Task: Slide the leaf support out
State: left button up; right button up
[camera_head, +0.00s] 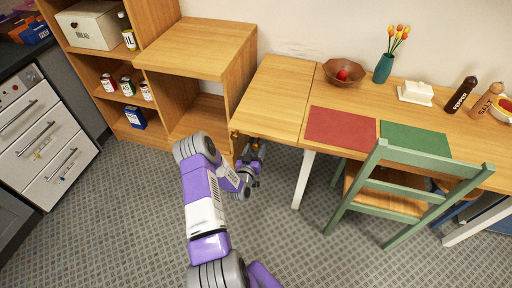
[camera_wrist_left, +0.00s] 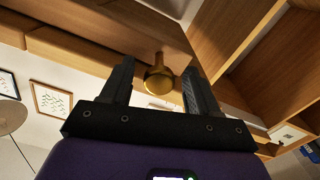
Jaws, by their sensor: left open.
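The wooden table leaf (camera_head: 275,95) lies level with the tabletop at its left end. A brass knob (camera_wrist_left: 158,78) shows in the wrist view on wood under the leaf; I cannot clearly make out the leaf support's outline. In the head view a small brass spot (camera_head: 235,134) shows at the leaf's front left corner. My left gripper (camera_head: 250,148) is below the leaf's front edge, partly hidden. In the wrist view its two dark fingers are open, one each side of the knob, with gaps visible. My right gripper is not in view.
A wooden shelf unit (camera_head: 200,48) stands left of the leaf, close to my gripper. A green chair (camera_head: 375,185) stands before the table, right of the white table leg (camera_head: 303,180). The table (camera_head: 345,95) holds a bowl (camera_head: 344,72), vase and mats. The front floor is clear.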

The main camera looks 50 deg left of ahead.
pick_arm(q)
jog(key=p+v, duration=0.1)
jog(key=v, duration=0.5)
dwell(0.4)
